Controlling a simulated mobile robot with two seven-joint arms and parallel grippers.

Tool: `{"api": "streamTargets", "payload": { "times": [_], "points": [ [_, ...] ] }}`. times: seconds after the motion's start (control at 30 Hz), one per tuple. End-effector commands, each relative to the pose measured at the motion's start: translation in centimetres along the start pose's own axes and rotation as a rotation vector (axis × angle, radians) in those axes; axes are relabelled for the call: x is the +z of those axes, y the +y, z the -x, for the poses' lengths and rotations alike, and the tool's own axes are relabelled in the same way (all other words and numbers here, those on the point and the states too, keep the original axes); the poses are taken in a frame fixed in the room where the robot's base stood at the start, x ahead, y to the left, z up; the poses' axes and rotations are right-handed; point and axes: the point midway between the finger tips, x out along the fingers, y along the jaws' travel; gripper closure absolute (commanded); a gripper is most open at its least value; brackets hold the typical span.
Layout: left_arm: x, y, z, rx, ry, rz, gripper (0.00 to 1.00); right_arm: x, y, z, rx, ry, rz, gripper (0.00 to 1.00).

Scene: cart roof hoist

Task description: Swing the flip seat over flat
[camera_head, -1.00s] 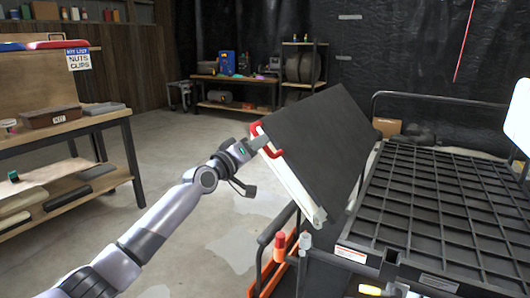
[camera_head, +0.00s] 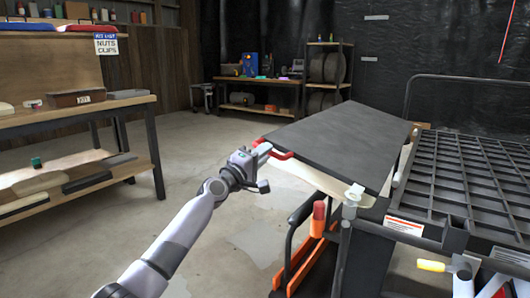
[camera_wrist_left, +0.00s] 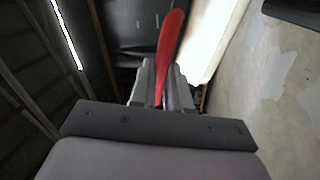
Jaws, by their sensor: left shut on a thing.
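The flip seat (camera_head: 345,141) is a dark grey panel with a pale underside, on the left side of the cart in the head view. It lies nearly flat, hinged along its right edge beside the cart's grid deck. A red handle (camera_head: 280,154) sticks out at its left edge. My left gripper (camera_head: 262,150) is shut on this red handle. In the left wrist view the red handle (camera_wrist_left: 170,50) stands between the gripper fingers (camera_wrist_left: 163,88), with the pale underside to its right. My right gripper is not in view.
The cart's black grid deck (camera_head: 470,190) fills the right side, with a rail behind it. An orange frame with a red-capped post (camera_head: 318,217) stands below the seat. A wooden workbench (camera_head: 80,112) is at the left. Open concrete floor lies between bench and cart.

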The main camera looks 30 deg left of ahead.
Motion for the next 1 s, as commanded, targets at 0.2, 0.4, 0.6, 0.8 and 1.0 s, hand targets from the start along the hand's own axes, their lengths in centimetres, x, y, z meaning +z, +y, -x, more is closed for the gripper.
{"api": "streamTargets", "payload": {
  "times": [0.2, 0.4, 0.6, 0.8, 1.0],
  "points": [
    [0.6, -2.4, 0.5, -0.003, 0.014, 0.067, 1.00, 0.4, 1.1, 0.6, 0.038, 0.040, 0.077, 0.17],
    [0.8, -3.0, 0.6, -0.004, 0.019, 0.090, 1.00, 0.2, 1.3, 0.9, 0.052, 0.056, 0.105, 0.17],
    [0.8, -3.0, 0.6, -0.004, 0.019, 0.094, 1.00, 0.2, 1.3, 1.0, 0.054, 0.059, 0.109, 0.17],
    [0.8, -3.0, 0.6, -0.004, 0.018, 0.094, 1.00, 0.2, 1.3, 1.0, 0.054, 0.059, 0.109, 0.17],
    [0.8, -3.0, 0.6, -0.003, 0.018, 0.093, 0.58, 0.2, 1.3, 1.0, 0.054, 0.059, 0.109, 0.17]
  ]
}}
